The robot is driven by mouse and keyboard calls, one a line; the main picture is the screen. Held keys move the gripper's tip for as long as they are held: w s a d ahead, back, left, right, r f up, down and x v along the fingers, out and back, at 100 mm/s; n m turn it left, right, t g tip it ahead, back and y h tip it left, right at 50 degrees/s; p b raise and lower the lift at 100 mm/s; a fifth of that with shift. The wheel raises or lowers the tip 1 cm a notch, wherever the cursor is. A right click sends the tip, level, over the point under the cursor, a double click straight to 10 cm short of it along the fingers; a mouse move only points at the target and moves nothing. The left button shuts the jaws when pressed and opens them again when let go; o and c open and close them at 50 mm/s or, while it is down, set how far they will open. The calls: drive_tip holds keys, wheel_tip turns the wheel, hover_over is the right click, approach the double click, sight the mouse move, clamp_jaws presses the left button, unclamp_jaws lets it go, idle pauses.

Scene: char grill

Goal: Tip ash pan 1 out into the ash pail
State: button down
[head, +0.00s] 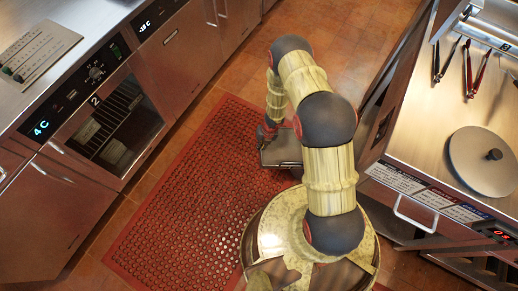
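A dark grey metal pan (282,152), which looks like an ash pan, shows beyond my arm, over the red mat. My gripper (267,134) is at the pan's upper left edge and appears shut on it. The fingertips are small and partly hidden, and my arm covers part of the pan's right side. I cannot read a number on the pan or see what is in it. No ash pail can be made out in this view.
A red perforated mat (185,190) covers the tiled floor. On the right, a steel counter (455,120) holds tongs (475,72) and a round lid (482,162). The mat left of the pan is clear.

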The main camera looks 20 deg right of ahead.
drive_tip(key=r, duration=0.1)
drive_tip(key=d+r+y, duration=0.1)
drive_tip(key=r+y, duration=0.1)
drive_tip(key=shift+d+r+t, duration=0.1)
drive_tip(key=shift+d+t, duration=0.2)
drive_tip(key=shift+t, duration=0.1)
drive_tip(key=s+d+r+t+y+b, duration=0.1)
drive_tip(key=s+d+r+y, duration=0.3)
drive_tip(key=d+r+y, duration=0.4)
drive_tip(key=shift+d+r+t, duration=0.5)
drive_tip(key=shift+d+r, duration=1.9)
drive_tip(key=shift+d, duration=0.6)
